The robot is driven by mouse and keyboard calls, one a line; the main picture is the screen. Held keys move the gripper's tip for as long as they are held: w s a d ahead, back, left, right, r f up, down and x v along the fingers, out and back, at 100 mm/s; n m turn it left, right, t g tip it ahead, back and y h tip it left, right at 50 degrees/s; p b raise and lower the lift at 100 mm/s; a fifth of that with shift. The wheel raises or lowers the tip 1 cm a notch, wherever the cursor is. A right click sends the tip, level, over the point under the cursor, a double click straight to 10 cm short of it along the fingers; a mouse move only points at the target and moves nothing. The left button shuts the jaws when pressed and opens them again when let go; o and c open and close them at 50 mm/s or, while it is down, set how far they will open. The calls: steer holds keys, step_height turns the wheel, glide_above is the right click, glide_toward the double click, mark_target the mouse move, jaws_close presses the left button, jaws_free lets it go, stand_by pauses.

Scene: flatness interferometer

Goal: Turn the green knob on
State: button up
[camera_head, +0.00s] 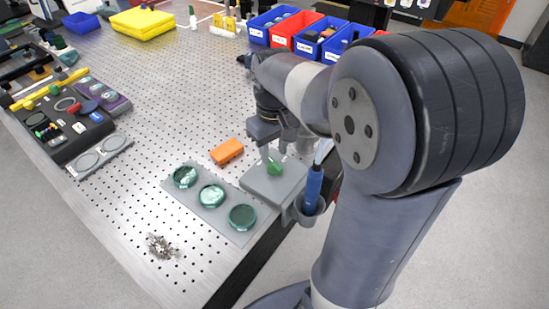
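The green knob (274,168) sits on top of a grey box (262,187) near the table's right edge. My gripper (274,158) points down right above the knob. Its fingertips show to the left and right of the knob's upper part. I cannot tell whether they touch the knob or stand apart from it. My gripper's body hides the area just behind the knob, and the knob's turn position is too small to read.
The perforated metal table (190,100) carries a grey plate (222,220) with three green-rimmed discs beside the box. An orange block (227,151) lies behind it. A blue-handled tool (313,190) stands in a holder (304,212) at the right. Loose metal pieces (160,246) lie at front left.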

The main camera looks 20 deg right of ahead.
mark_target(274, 163)
steer(key=shift+f, duration=1.85)
steer(key=shift+c, duration=0.6)
jaws_close()
